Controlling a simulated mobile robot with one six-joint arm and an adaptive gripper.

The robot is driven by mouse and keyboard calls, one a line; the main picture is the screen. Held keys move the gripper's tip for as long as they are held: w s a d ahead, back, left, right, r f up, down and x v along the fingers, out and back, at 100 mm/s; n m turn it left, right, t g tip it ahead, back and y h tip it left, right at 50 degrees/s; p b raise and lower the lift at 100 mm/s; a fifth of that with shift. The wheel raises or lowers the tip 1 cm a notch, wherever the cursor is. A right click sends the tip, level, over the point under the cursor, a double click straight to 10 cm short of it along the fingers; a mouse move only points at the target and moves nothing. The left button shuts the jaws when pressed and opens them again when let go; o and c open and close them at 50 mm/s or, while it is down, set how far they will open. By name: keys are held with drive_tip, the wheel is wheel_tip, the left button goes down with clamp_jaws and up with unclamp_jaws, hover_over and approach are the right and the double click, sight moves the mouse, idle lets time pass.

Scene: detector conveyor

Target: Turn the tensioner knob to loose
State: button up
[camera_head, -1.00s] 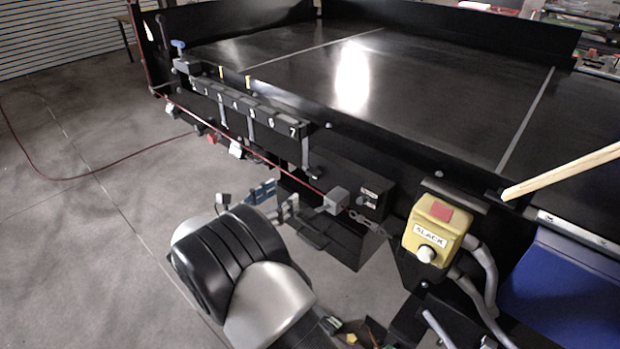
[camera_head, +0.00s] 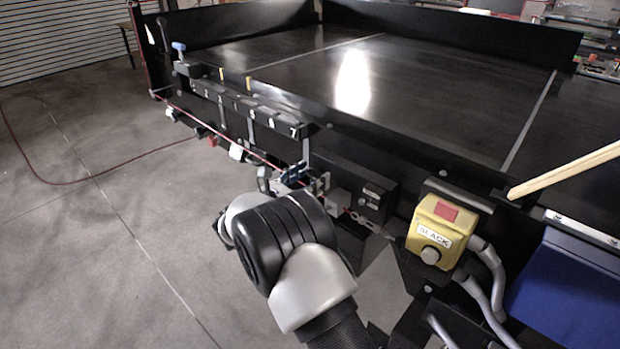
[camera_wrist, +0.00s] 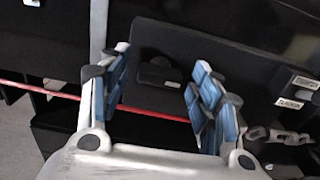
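My gripper (camera_wrist: 160,95) is open and empty, its blue-padded fingers apart. In the head view it shows beside the conveyor's front side (camera_head: 304,180). In the wrist view a black panel (camera_wrist: 220,60) fills the space beyond the fingers. A dark knob-like part (camera_wrist: 158,73) sits on it between the fingers, apart from both; I cannot be sure that it is the tensioner knob or read its setting. Two small pale labels (camera_wrist: 298,90) are at the right, their words unclear. In the head view the black box (camera_head: 345,170) is partly hidden by my arm.
A red cord (camera_wrist: 150,110) crosses low behind the fingers; it also runs along the conveyor side in the head view (camera_head: 215,128). A chain (camera_wrist: 280,135) hangs at right. Open floor (camera_head: 100,230) lies left.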

drive_tip(key=c, duration=1)
drive_tip(key=shift+n+p, duration=0.4)
drive_tip(key=shift+p, duration=0.1)
drive_tip(key=n+p, duration=0.2)
drive_tip(key=p, duration=0.1)
drive_tip(key=shift+r+n, duration=0.15)
drive_tip(key=shift+n, duration=0.25)
drive_tip(key=n+p, duration=0.3)
drive_tip(key=n, duration=0.1)
drive_tip(key=shift+n, duration=0.3)
drive_tip(key=n+p, duration=0.2)
drive_tip(key=n, duration=0.3)
drive_tip(key=shift+f+n+p, duration=0.2)
drive_tip(key=shift+n+p, duration=0.55)
drive_tip(key=shift+n, duration=1.65)
